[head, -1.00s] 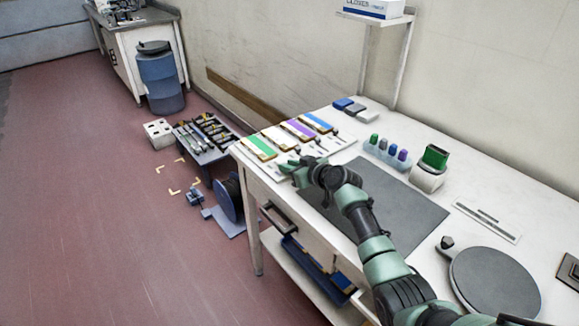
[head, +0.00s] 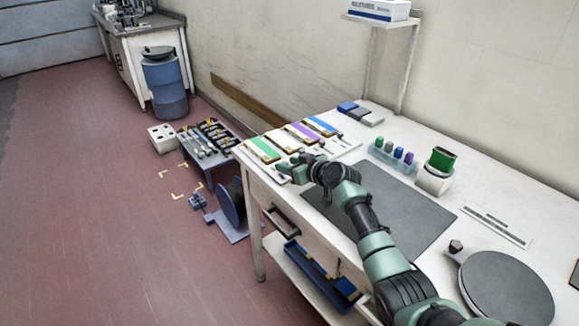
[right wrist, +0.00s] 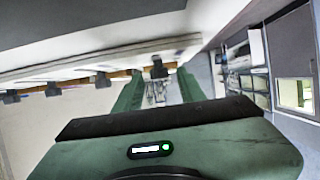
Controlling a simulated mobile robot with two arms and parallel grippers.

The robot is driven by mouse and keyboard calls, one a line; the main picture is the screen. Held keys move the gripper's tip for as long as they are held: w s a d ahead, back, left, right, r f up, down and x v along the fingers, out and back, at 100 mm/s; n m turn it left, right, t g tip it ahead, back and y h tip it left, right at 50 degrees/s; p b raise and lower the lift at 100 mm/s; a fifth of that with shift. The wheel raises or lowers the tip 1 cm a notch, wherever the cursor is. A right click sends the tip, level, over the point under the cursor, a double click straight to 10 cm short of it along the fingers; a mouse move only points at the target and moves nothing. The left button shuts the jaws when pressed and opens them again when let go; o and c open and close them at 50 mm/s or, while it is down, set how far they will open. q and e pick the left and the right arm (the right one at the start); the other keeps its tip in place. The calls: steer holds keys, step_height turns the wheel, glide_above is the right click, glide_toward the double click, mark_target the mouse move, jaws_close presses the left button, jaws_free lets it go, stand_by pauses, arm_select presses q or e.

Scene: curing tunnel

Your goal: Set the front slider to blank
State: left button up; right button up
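The slider board lies at the far left end of the white table, with strips in green (head: 264,149), white (head: 283,140), purple (head: 303,132) and blue (head: 320,125). The green strip is nearest the front edge. Small dark knobs sit to the right of the strips. My right gripper (head: 285,168) is low beside the front strip's right end and hides part of that track. In the right wrist view its green fingers (right wrist: 158,90) are apart, with a dark knob (right wrist: 158,68) showing between the tips. I cannot tell whether they touch it. My left gripper is not in view.
A dark mat (head: 385,210) lies under my right arm. A tray of coloured pegs (head: 392,155), a green-topped block (head: 438,170) and a round grey plate (head: 507,287) stand to the right. A wall shelf (head: 380,18) rises behind. Open floor is at left.

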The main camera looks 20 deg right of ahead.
stand_by(0.3)
steer(key=shift+v, duration=3.9)
